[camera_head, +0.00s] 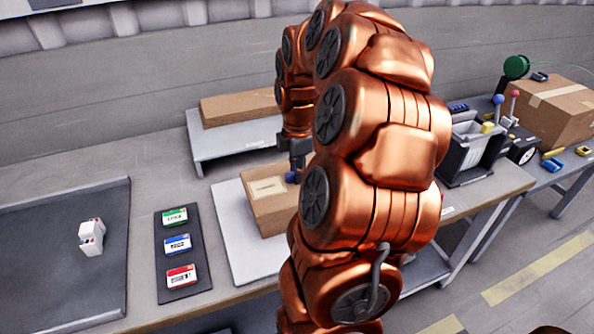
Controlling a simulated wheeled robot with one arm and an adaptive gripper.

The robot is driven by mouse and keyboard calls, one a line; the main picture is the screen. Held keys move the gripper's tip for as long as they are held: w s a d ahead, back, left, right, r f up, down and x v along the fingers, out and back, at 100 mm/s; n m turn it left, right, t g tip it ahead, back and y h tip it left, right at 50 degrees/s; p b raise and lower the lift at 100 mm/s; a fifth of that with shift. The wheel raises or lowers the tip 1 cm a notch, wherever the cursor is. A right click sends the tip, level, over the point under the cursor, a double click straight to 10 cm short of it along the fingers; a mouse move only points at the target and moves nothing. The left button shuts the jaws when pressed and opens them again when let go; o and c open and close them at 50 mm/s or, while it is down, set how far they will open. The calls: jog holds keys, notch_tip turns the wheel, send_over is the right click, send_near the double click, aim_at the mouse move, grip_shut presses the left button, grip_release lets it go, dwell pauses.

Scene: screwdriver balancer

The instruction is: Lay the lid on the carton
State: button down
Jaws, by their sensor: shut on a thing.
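The cardboard carton (270,222) stands on a white board on the bench, partly hidden by my copper arm. Its top is covered by a flat cardboard lid (262,188) with a pale label. The lid looks level and on or very close to the carton's rim; I cannot tell whether any gap is left. My gripper (292,177) points down at the lid's far right part, shut on the lid. Its fingertips are small here, and my arm hides the carton's right side.
A flat cardboard stack (238,107) lies on a white raised stand (235,142) behind. A dark panel (183,252) with green, blue and red labelled cards lies left. A dark mat (50,250) holds small white boxes (91,237). A grey bin (470,150) and taped box (555,110) stand right.

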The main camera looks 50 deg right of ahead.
jog(key=c, duration=1)
grip_release()
notch_tip(320, 180, up, 12)
dwell(0.3)
